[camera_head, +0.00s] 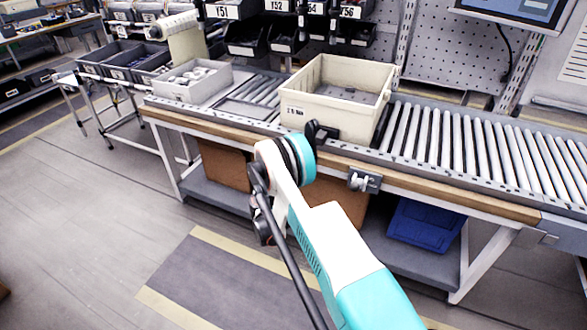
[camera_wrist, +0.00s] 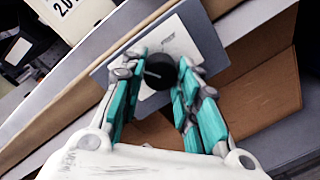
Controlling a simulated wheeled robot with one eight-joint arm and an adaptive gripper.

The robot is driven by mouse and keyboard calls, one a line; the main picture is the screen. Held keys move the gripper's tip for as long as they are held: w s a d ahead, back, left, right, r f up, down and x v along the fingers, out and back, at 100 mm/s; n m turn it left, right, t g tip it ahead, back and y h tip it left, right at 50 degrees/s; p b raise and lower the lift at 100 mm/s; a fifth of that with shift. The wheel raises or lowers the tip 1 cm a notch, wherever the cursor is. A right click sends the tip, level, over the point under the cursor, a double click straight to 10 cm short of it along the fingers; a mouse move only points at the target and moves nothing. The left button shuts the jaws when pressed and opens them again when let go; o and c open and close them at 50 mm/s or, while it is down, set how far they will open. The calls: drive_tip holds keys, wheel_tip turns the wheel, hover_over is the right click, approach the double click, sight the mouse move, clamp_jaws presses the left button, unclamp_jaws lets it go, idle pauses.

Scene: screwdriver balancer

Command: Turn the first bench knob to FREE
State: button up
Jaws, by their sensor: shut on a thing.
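A round black knob (camera_wrist: 160,71) sits on a grey plate (camera_wrist: 205,42) at the bench's front edge in the wrist view. A short pale mark shows on the knob, pointing left in the picture. Small lettering on the plate is too blurred to read. My gripper (camera_wrist: 162,82) is shut on the knob, with one teal finger on each side of it. In the head view my arm hides this knob. Another knob plate (camera_head: 364,181) is on the wooden front edge, right of my arm.
A beige crate (camera_head: 310,105) stands on the bench just behind my wrist. A roller conveyor (camera_head: 470,145) runs right from it. A smaller grey tray (camera_head: 190,88) is on the left. A blue bin (camera_head: 425,224) sits on the lower shelf.

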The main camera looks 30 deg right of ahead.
drive_tip(key=m, duration=0.7)
drive_tip(key=shift+s+y, duration=0.1)
drive_tip(key=shift+y, duration=0.3)
drive_tip(key=shift+s+d+m+t, duration=0.1)
drive_tip(key=shift+m+t, duration=0.2)
drive_tip(key=shift+m, duration=3.2)
drive_tip(key=shift+f, duration=0.1)
drive_tip(key=o, duration=1.1)
drive_tip(key=shift+c, duration=0.2)
